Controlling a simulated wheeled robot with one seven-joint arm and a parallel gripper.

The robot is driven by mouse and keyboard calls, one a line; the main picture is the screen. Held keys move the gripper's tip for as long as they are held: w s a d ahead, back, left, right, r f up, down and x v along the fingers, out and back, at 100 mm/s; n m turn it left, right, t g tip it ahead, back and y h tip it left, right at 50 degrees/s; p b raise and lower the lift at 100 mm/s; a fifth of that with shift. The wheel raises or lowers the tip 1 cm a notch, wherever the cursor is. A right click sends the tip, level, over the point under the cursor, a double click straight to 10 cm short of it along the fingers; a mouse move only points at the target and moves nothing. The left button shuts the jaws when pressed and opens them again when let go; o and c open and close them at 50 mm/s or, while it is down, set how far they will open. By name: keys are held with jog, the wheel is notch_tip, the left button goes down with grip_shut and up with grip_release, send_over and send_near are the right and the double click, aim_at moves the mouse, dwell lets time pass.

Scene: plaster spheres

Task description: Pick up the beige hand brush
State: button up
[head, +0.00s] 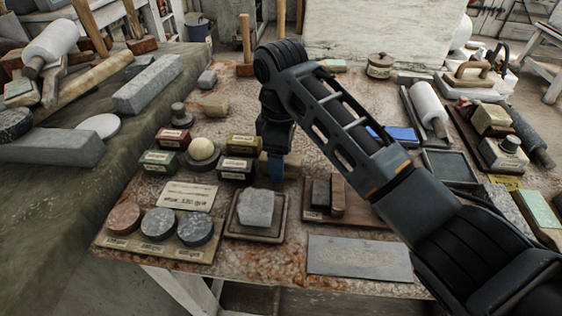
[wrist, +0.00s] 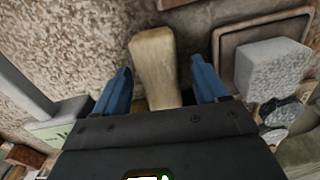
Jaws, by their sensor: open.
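The beige hand brush (wrist: 154,58) appears in the wrist view as a pale, block-like shape lying between the two blue fingers. Its lower end is hidden behind my gripper body. My gripper (wrist: 160,70) is open, with one finger on each side of the brush and a visible gap to each. In the head view, my gripper (head: 276,172) points down over the middle of the table. A beige piece, seemingly the brush (head: 291,169), shows just behind the fingers, partly covered by them. I cannot tell how high the fingertips are above the tabletop.
A grey stone block (head: 256,207) on a square tray stands close in front of my gripper. Small labelled boxes (head: 237,169) and a pale ball (head: 202,149) are to its left. A wooden board with dark blocks (head: 344,208) is at right. A flat grey plate (head: 358,257) lies at the front edge.

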jog(key=shift+f, duration=0.15)
jog(key=c, duration=1.1)
jog(key=shift+r, duration=0.2)
jog(key=shift+r, duration=0.6)
jog(key=r, duration=0.1)
jog(key=d+r, duration=0.1)
jog(key=r, duration=0.1)
jog(key=shift+s+r, duration=0.2)
jog(key=s+d+r+p, duration=0.4)
jog(key=d, duration=0.1)
jog(key=s+d+r+p, duration=0.1)
jog(key=s+d+r, duration=0.1)
jog(key=d, duration=0.1)
jog(key=shift+s+d+p, duration=0.15)
jog(key=shift+s+p, duration=0.15)
jog(key=shift+p, duration=0.1)
